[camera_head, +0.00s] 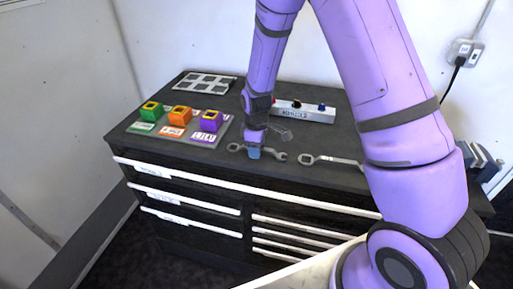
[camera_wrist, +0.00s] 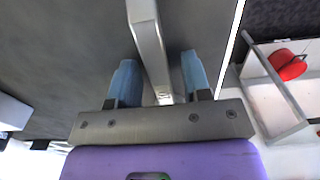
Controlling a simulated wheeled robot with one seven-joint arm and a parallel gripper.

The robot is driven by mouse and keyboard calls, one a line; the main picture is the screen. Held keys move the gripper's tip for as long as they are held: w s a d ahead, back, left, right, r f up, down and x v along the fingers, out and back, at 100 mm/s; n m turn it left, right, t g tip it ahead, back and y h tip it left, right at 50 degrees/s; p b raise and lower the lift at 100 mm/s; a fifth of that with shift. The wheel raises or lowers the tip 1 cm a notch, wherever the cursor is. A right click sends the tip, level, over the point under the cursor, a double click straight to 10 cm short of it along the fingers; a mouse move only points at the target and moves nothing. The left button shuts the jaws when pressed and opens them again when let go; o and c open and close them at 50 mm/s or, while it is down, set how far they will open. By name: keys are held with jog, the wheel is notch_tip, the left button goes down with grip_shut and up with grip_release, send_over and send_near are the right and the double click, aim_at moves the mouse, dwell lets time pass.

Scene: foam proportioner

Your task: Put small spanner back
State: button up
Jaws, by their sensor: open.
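A grey open-ended spanner (camera_head: 273,154) lies near the front edge of the dark cabinet top, under my gripper. My gripper (camera_head: 254,152) points down at its middle, with blue fingertips. In the wrist view the spanner's handle (camera_wrist: 149,45) runs between the two open fingers (camera_wrist: 158,68), with a gap on each side. A second grey spanner (camera_head: 333,160) lies to the right, partly hidden by my arm. The left spanner looks like the shorter one, but my arm hides part of the comparison.
Green (camera_head: 151,111), orange (camera_head: 179,116) and purple (camera_head: 210,121) blocks stand on a labelled board at the left. A grey compartment tray (camera_head: 205,83) is behind them. A white box with knobs (camera_head: 305,112) stands behind the spanners. A grey clamp-like object (camera_head: 484,161) is at the right.

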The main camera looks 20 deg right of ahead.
notch_tip(320, 180, up, 13)
jog(key=s+d+r+m+t, duration=0.1)
jog(key=s+d+r+m, duration=0.15)
jog(key=s+r, duration=0.45)
jog(key=s+d+r+m+t, duration=0.25)
jog(key=s+r, duration=0.25)
jog(key=r, duration=0.5)
jog(key=s+d+r+m+t, duration=0.1)
jog(key=s+r+m, duration=0.2)
jog(key=s, duration=0.5)
jog(key=s+d+r+m, duration=0.1)
jog(key=s+r+m, duration=0.1)
jog(key=s, duration=0.7)
jog(key=shift+s+r+m+t, duration=0.2)
jog(key=shift+r+m+t, duration=0.15)
jog(key=shift+r+m, duration=0.1)
